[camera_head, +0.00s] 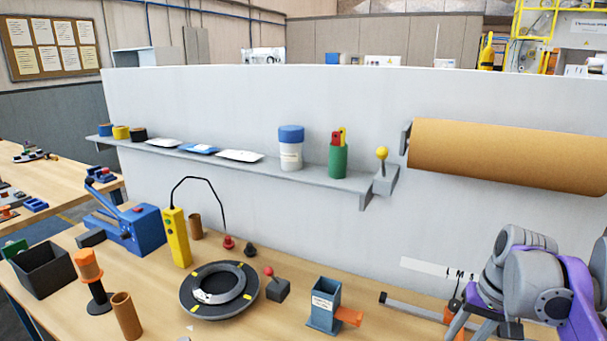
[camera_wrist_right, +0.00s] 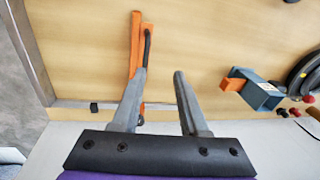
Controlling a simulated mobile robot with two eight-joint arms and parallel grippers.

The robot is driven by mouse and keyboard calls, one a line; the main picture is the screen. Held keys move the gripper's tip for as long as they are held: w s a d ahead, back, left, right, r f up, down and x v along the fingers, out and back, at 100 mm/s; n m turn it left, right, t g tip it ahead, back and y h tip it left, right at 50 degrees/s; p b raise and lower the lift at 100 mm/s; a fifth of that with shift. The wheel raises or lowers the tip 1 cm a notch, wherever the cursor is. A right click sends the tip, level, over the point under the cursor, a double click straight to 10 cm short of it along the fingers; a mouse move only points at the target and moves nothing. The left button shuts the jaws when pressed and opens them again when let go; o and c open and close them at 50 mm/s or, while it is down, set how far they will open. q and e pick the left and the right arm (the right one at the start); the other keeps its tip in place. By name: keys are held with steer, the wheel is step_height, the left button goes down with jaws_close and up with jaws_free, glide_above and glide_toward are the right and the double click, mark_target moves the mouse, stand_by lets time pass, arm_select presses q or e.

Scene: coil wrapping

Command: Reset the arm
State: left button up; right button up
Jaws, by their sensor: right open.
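My right gripper (camera_wrist_right: 161,74) is open, with two grey fingers spread apart and nothing between them. In the wrist view its left finger overlaps an orange tool with a black part (camera_wrist_right: 137,50); I cannot tell whether they touch. In the head view my grey and purple right arm (camera_head: 540,285) reaches in from the right, over the right end of the workbench (camera_head: 260,325). The orange tool shows partly there too (camera_head: 456,323), beside the arm. My left arm and gripper are not in view.
A dark ring with a grey coil (camera_head: 220,290) lies mid-bench. A blue-grey box with an orange tab (camera_head: 325,302) stands right of it. A grey bar (camera_head: 410,306) lies near the back. A brown paper roll (camera_head: 510,155) and a shelf (camera_head: 330,183) are on the white wall.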

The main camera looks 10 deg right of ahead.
steer(key=s+a+f+n+t+p, duration=0.1)
steer(key=s+a+f, duration=0.3)
steer(key=a, duration=0.2)
steer(key=s+a+f+n+t+p, duration=0.1)
steer(key=s+a+f+n+p, duration=0.1)
steer(key=s+a+f, duration=0.2)
steer(key=s+a+f+n+t+h+p, duration=0.1)
steer(key=s+a+f+n, duration=0.1)
steer(key=s+a+f, duration=0.2)
steer(key=shift+s+a+f+t, duration=0.15)
steer(key=shift+s+a, duration=0.15)
steer(key=shift+a, duration=0.3)
steer(key=shift+s+a+f+t, duration=0.1)
steer(key=shift+s+a, duration=0.25)
steer(key=shift+a, duration=0.25)
steer(key=shift+s+a+f+t, duration=0.15)
steer(key=shift+s+a, duration=0.15)
steer(key=shift+a, duration=0.3)
steer(key=shift+r, duration=0.1)
